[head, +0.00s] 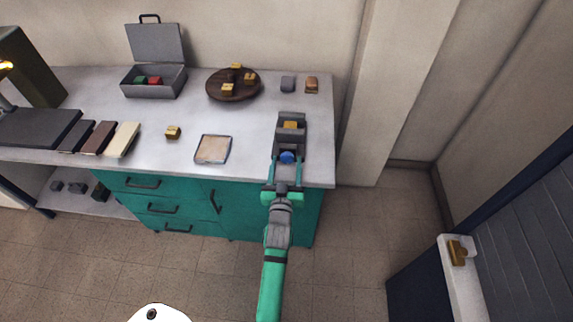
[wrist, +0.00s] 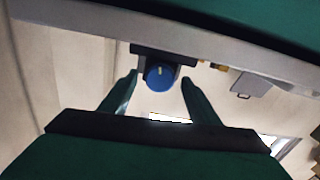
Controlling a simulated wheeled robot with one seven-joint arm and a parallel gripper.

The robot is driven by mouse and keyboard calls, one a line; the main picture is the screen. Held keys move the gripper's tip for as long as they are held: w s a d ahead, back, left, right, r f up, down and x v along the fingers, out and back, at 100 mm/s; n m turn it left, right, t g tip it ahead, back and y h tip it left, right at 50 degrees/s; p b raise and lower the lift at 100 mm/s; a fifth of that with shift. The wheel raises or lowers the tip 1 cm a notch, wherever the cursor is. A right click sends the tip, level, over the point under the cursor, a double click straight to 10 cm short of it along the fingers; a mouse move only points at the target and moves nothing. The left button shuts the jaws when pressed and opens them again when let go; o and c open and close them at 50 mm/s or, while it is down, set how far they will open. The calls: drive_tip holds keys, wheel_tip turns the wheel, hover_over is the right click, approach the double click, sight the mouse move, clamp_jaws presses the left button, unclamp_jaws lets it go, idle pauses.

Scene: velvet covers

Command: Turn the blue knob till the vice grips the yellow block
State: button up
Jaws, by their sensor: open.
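The grey vice (head: 291,121) stands at the right end of the workbench. The yellow block (head: 291,126) sits between its jaws; I cannot tell whether they touch it. The blue knob (head: 287,157) is on the vice's near end, facing my arm. In the wrist view the blue knob (wrist: 160,76) shows a pale mark near its top, and the view is tilted. My gripper (head: 286,172) is open at the bench's front edge. In the wrist view its fingers (wrist: 158,84) are on either side of the knob, with gaps visible on both sides.
The workbench top (head: 190,122) holds a shallow tray (head: 213,149) left of the vice, a small yellow piece (head: 173,132), and a round wooden board (head: 232,93). An open grey box (head: 153,82) stands at the back.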

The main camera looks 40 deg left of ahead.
drive_tip(key=c, duration=1.1)
drive_tip(key=shift+o, duration=0.2)
drive_tip(key=shift+m, duration=0.4)
drive_tip(key=shift+f+m, duration=0.1)
drive_tip(key=shift+m, duration=2.7)
drive_tip(key=o, duration=1.1)
drive_tip(key=shift+c, duration=0.2)
drive_tip(key=shift+d, duration=0.1)
